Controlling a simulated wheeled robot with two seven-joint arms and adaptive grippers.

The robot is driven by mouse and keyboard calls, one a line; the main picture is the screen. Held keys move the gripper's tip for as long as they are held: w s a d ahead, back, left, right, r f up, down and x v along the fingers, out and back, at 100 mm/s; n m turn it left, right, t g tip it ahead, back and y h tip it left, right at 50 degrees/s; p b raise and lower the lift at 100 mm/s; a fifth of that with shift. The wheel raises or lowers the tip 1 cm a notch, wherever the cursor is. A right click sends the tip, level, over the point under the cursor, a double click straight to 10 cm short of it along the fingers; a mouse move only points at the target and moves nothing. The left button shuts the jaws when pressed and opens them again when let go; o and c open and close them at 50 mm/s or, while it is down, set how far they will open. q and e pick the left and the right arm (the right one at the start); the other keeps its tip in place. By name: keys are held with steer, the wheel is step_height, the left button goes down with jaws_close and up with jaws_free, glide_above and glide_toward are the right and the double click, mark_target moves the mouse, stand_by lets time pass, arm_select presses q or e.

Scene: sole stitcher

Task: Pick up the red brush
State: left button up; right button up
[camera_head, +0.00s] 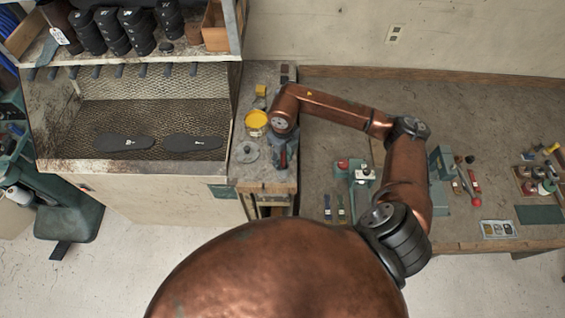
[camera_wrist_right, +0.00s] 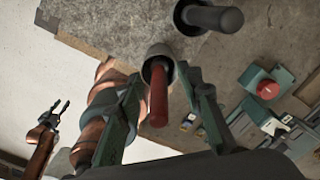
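The red brush shows as a red handle (camera_wrist_right: 158,98) in the right wrist view, its far end in or against a grey round cup-like part (camera_wrist_right: 158,62). In the head view only a bit of red (camera_head: 283,158) shows beside my right gripper (camera_head: 281,150), over the narrow bench. In the wrist view the two fingers of my right gripper (camera_wrist_right: 163,76) are spread on either side of the handle, with gaps visible. The brush's bristles are hidden. My left gripper (camera_wrist_right: 61,107) is small at the left of the wrist view, fingers apart and empty; the head view does not show it.
A yellow pot (camera_head: 256,121) and a grey lid-like disc (camera_head: 247,152) sit on the narrow bench left of my right gripper. A green machine with a red knob (camera_head: 343,165) stands to the right. Two black soles (camera_head: 125,142) lie in the mesh-lined bay at left.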

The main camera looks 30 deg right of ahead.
jaws_close()
stand_by(0.4)
step_height(320, 180, up, 9)
steer(key=shift+w+f+b, duration=0.1)
steer(key=shift+f+b, duration=0.1)
steer(key=shift+b, duration=0.85)
steer(key=shift+r, duration=0.7)
